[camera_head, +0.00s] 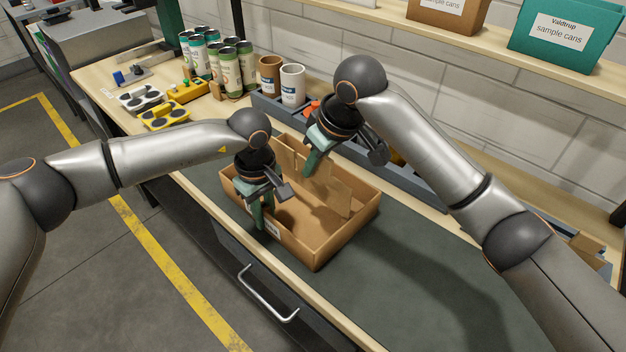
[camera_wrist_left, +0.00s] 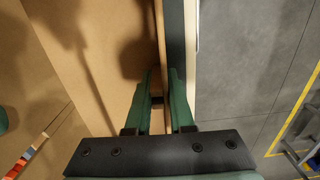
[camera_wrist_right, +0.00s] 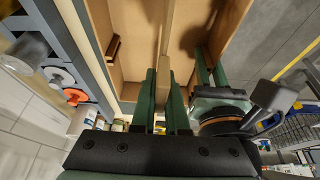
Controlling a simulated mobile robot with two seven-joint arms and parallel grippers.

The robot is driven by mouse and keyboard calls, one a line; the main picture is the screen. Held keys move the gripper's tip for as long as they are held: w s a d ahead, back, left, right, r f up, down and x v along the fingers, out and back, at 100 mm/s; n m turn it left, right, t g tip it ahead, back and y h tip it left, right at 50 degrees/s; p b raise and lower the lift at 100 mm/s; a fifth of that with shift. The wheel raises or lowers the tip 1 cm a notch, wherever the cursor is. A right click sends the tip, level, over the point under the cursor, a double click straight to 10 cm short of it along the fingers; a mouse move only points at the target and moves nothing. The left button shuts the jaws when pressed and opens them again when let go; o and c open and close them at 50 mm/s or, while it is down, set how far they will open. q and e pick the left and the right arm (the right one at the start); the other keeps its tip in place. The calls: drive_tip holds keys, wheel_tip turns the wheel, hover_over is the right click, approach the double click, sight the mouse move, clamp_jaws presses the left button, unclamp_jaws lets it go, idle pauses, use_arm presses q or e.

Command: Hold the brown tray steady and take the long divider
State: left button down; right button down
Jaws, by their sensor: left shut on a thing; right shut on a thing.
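The brown tray (camera_head: 342,233) is an open box on the dark green mat near the bench's front edge. My left gripper (camera_head: 262,212) is shut on the tray's front wall, which runs between its fingers in the left wrist view (camera_wrist_left: 159,45). The long divider (camera_head: 337,196) is a thin brown board running lengthwise in the tray. My right gripper (camera_head: 312,165) is shut on its top edge, which runs between the fingers in the right wrist view (camera_wrist_right: 167,45). I cannot tell whether the divider's lower edge touches the tray floor.
Several printed cans (camera_head: 230,68) stand at the back left. Yellow fixtures (camera_head: 165,116) lie left. The mat right of the tray is clear.

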wheel_tip(320, 180, up, 4)
drive_tip(key=shift+r, duration=0.1)
use_arm(q)
drive_tip(key=c, duration=0.7)
unclamp_jaws()
drive_tip(key=shift+r, duration=0.1)
wheel_tip(320, 180, up, 12)
drive_tip(key=shift+s, duration=0.1)
use_arm(e)
drive_tip(key=shift+s, duration=0.1)
